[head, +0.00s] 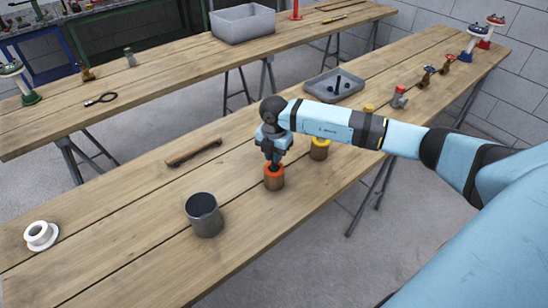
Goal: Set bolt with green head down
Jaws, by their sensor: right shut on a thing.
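My right gripper (274,160) reaches down from the right-hand arm to an orange-rimmed brown cup (274,181) on the near table. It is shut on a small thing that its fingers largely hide. Its fingertips are at the cup's mouth; I cannot tell whether they are inside it. I see no green bolt head, so I cannot tell whether the held thing is that bolt. My left gripper is out of view.
A yellow-rimmed cup (320,151) stands right of the orange one. A grey cylinder (204,215), a wooden-handled tool (193,153) and a white tape roll (41,235) lie leftward. A grey tray (318,88) with dark parts and several valves stand farther back.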

